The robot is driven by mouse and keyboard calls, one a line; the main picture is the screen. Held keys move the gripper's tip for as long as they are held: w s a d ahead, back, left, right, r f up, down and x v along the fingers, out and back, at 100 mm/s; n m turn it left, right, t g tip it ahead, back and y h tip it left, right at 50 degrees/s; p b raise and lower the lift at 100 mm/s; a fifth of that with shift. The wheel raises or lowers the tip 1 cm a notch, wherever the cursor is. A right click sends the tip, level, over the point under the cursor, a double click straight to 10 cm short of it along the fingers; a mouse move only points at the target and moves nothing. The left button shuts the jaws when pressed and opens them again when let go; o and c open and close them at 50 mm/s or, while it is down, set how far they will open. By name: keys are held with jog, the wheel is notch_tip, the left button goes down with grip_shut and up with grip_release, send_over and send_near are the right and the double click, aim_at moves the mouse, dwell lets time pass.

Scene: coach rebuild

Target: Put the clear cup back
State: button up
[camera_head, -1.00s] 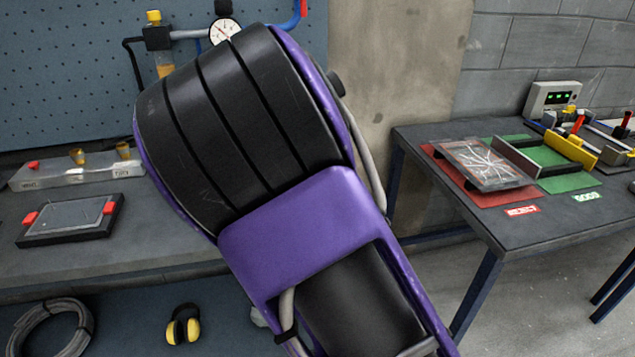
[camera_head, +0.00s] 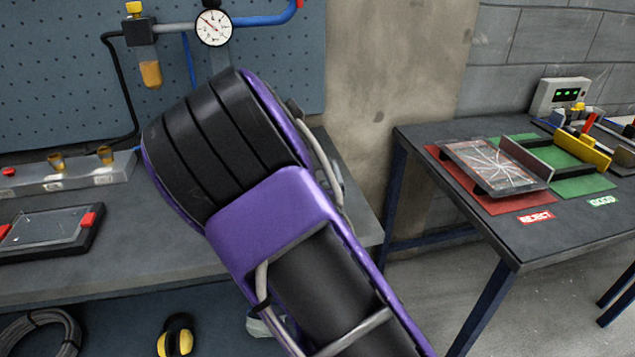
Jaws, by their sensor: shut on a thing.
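My purple and black arm fills the middle of the camera view, and its end is hidden behind its own bulk. My gripper is not in view, so neither its fingers nor anything between them shows. I cannot make out a clear cup for certain. An air regulator (camera_head: 140,30) hangs on the pegboard, with an amber bowl (camera_head: 150,74) under it. A pale, partly see-through thing (camera_head: 262,324) shows low beside my arm, mostly hidden; I cannot tell what it is.
A pressure gauge (camera_head: 213,27) sits on the pipe. The grey bench (camera_head: 150,238) carries a metal block (camera_head: 75,175) with amber fittings and a framed panel (camera_head: 45,230). Ear defenders (camera_head: 175,336) lie below. A right-hand table (camera_head: 470,215) holds a cracked panel (camera_head: 493,166) over a red mat.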

jog(key=shift+f, duration=1.25)
jog(key=shift+f+b, duration=0.2)
jog(key=shift+b, duration=0.1)
jog(key=o, duration=1.2)
jog(key=shift+o, duration=0.2)
jog(key=shift+r, duration=0.25)
jog(key=s+p, duration=0.1)
jog(key=s, duration=0.6)
jog(key=s+d+p, duration=0.1)
jog(key=s, duration=0.2)
jog(key=shift+s+d+r+p, duration=0.1)
jog(key=shift+s+r+p, duration=0.05)
jog(key=shift+s+p, duration=0.15)
jog(key=shift+s+d+f+p, duration=0.1)
jog(key=shift+s+f+p, duration=0.1)
jog(key=shift+s+p, duration=0.35)
